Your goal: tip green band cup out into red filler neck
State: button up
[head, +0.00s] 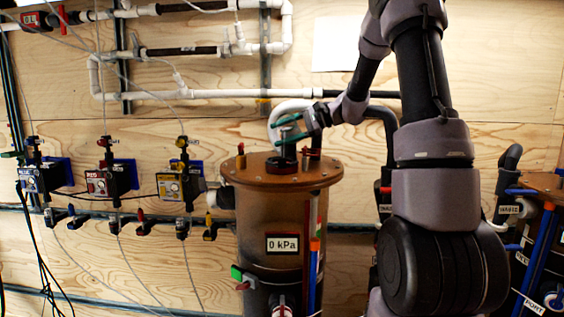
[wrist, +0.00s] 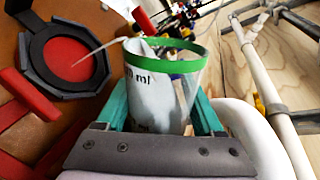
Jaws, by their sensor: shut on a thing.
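My gripper (head: 291,128) is above the top of the brown tank, its green fingers shut on the green band cup. In the wrist view my gripper (wrist: 165,115) holds the cup (wrist: 150,100), which is clear-white with "ml" print and a green band at the rim. The red filler neck (wrist: 78,56) is left of the cup, a red round inside a black ring and dark collar. A thin pale streak runs from near the cup's rim to the red round; I cannot tell whether it is liquid. The cup's contents and exact tilt are unclear.
The tank (head: 265,225) has a "0 kPa" display and a wide brown lid (head: 255,172) with a red-topped fitting (head: 241,150). Red (head: 103,182), blue and yellow valve units are on the wall at left. White pipes (head: 215,95) run along the wall behind.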

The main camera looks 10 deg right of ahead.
jog(key=shift+f+n+t+h+p, duration=0.45)
jog(key=shift+f+n, duration=0.2)
jog(key=shift+n, duration=0.35)
dwell(1.5)
jog(key=shift+s+a+r+n+t+h+p, duration=0.2)
jog(key=shift+s+r+n+t+h+p, duration=0.15)
jog(key=shift+n+p, duration=0.25)
dwell(1.1)
jog(key=shift+r+n+t+h+p, duration=0.3)
jog(key=shift+r+n+t, duration=0.1)
jog(key=shift+n, duration=0.1)
dwell(1.0)
jog(key=shift+s+a+f+n+t+p, duration=0.2)
jog(key=shift+f+n+t+p, duration=0.2)
jog(key=shift+n, duration=0.2)
dwell(0.8)
jog(key=shift+s+r+n+h, duration=0.1)
jog(key=shift+r+n+h, duration=0.1)
jog(key=shift+n+h, duration=0.1)
dwell(0.5)
